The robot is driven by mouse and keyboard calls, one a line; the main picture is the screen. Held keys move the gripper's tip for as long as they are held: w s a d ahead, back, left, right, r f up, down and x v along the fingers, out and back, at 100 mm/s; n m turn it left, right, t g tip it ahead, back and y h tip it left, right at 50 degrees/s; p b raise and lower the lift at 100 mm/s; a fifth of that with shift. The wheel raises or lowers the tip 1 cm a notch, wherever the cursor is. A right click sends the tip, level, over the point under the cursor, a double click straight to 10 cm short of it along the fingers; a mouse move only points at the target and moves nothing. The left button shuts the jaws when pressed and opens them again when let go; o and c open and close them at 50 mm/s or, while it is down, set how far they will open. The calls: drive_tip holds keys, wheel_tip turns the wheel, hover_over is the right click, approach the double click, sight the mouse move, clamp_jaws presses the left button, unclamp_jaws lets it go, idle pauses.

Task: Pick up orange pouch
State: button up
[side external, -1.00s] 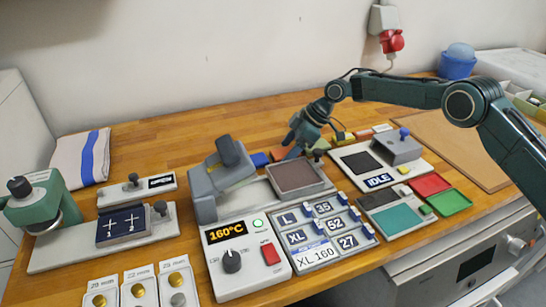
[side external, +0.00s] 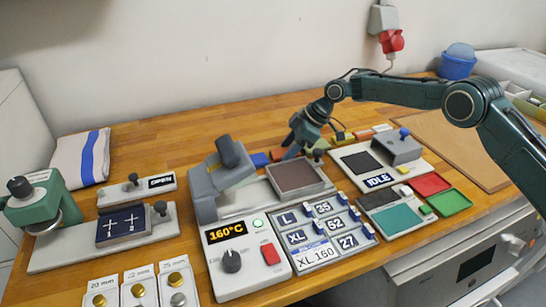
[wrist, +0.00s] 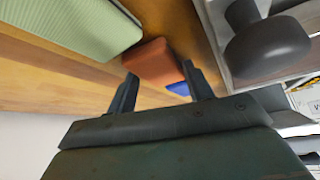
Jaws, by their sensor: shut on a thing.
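The orange pouch (wrist: 150,63) shows in the wrist view as a small orange-brown block, between and just beyond the tips of my two fingers. My gripper (wrist: 160,82) is shut on it. In the side view the pouch (side external: 278,154) shows as a small orange patch on the wooden bench behind the heat press. There my gripper (side external: 292,151) reaches down at it and hides part of it. I cannot tell whether the pouch is clear of the bench.
A blue pouch (side external: 260,160) lies close on the left; in the wrist view it (wrist: 178,88) is beside a finger. A pale green ribbed thing (wrist: 75,22) and a dark knob (wrist: 265,48) are near. The heat press (side external: 218,180) stands in front. The bench behind is clear.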

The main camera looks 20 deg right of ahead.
drive_tip(key=shift+r, duration=4.95)
drive_tip(key=shift+r, duration=0.1)
drive_tip(key=s+a+r, duration=0.1)
drive_tip(key=s+r, duration=0.3)
drive_tip(key=s+a+r+n, duration=0.1)
drive_tip(key=s+r, duration=0.3)
drive_tip(key=r, duration=0.1)
drive_tip(key=s+a+r+n+g, duration=0.1)
drive_tip(key=s+r, duration=0.2)
drive_tip(key=r, duration=0.2)
drive_tip(key=shift+s+r, duration=0.1)
drive_tip(key=shift+s, duration=0.3)
drive_tip(key=shift+c, duration=0.2)
wheel_tip(320, 180, down, 16)
drive_tip(key=shift+r, duration=0.1)
